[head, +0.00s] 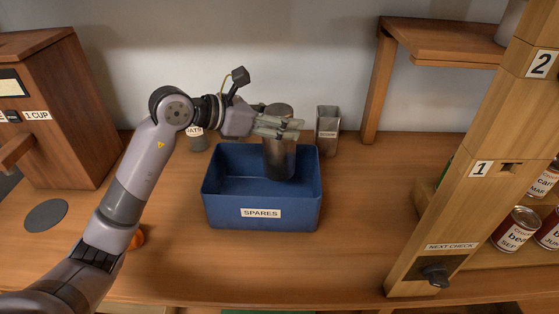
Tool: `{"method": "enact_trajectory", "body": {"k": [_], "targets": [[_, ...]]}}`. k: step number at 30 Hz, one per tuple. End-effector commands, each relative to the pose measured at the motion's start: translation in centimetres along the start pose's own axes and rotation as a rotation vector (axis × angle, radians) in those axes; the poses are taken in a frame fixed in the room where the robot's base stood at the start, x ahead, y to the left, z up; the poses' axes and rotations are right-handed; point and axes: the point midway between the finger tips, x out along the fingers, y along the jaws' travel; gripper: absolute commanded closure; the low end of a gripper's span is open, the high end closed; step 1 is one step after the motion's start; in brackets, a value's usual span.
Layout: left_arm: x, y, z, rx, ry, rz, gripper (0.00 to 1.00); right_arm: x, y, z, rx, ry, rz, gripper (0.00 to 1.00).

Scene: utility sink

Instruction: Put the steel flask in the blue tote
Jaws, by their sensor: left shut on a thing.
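The steel flask (279,160) is a dark metal cylinder, upright, at the back right part of the blue tote. My left gripper (284,127) is shut on the flask near its top. The flask's lower end overlaps the tote's inside; whether it touches the floor of the tote I cannot tell. The blue tote (261,212) stands on the wooden counter with a SPARES label on its front. No other thing shows inside it. My right gripper is not in view.
A grey metal container (327,131) stands right behind the tote. A labelled jar (197,139) is behind its left corner. A wooden dispenser (60,110) stands left, a wooden rack with cans (515,229) right. The counter right of the tote is clear.

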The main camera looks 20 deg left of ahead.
Motion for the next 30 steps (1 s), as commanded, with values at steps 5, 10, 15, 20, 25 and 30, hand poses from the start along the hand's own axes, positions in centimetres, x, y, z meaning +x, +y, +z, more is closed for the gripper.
{"method": "enact_trajectory", "body": {"k": [5, 10, 15, 20, 25, 30], "targets": [[1.6, -0.1, -3.9, -0.005, -0.001, -0.001, 1.00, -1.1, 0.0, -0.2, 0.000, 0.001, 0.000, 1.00], [2.5, 0.0, -6.1, -0.001, -0.005, 0.001, 1.00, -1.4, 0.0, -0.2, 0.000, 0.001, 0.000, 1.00], [3.0, 0.0, -7.3, -0.001, -0.004, 0.000, 1.00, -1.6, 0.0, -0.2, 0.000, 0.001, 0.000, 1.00], [4.0, 0.0, -9.6, -0.003, -0.003, -0.001, 1.00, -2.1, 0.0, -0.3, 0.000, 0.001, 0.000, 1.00], [4.4, 0.0, -10.6, 0.002, -0.005, 0.001, 1.00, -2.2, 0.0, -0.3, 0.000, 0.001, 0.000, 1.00], [4.5, 0.0, -10.9, 0.000, 0.002, -0.001, 0.45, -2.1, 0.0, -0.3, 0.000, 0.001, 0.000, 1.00]]}}
